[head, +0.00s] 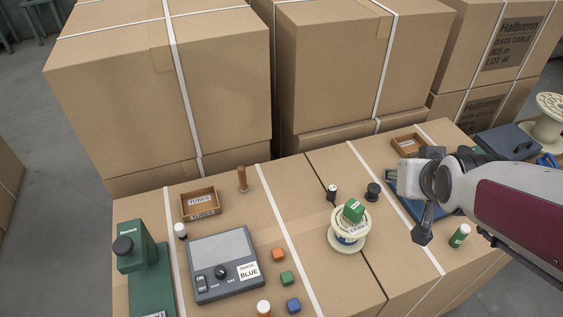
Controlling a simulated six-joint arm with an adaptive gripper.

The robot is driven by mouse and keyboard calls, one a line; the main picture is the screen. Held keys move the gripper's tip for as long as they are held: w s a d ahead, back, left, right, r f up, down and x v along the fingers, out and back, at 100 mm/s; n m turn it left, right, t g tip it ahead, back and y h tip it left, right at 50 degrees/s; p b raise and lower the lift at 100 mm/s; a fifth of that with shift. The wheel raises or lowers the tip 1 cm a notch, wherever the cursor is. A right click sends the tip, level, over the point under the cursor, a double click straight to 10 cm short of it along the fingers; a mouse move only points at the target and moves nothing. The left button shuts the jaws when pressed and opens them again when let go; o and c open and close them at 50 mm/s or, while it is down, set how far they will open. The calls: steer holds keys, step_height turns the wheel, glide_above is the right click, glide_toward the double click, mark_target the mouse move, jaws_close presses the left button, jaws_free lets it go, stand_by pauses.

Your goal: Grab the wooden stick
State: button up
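The wooden stick (242,179) is a short brown rod standing upright on the cardboard surface, just right of the small wooden tray labelled TUBES. It stands apart from the tray, with the tall boxes behind it. My gripper (424,196) is at the right, above a blue flat object, well away from the stick. A dark finger hangs down from it. The arm's angle hides how far apart its fingers are, and I see nothing clearly held.
A grey device (224,262), a green machine (143,262) and coloured cubes (288,278) occupy the front left. A cream spool (349,240) with a green block (353,210) on it stands between gripper and stick, near small black spools (373,192). Tall boxes (350,75) block the back.

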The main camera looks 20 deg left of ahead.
steer(key=w+a+f+n+y, duration=0.15)
steer(key=w+a+f, duration=0.3)
steer(key=a, duration=0.45)
steer(key=n+y, duration=0.5)
steer(key=y, duration=0.1)
glide_toward(243, 179)
steer(key=shift+m, duration=0.25)
steer(key=w+a+f, duration=0.1)
steer(key=w+f, duration=0.1)
steer(key=w, duration=0.1)
steer(key=shift+a+f, duration=0.25)
steer(key=shift+a, duration=0.15)
steer(key=shift+x, duration=1.25)
steer(key=shift+s, duration=0.1)
steer(key=shift+a, duration=0.1)
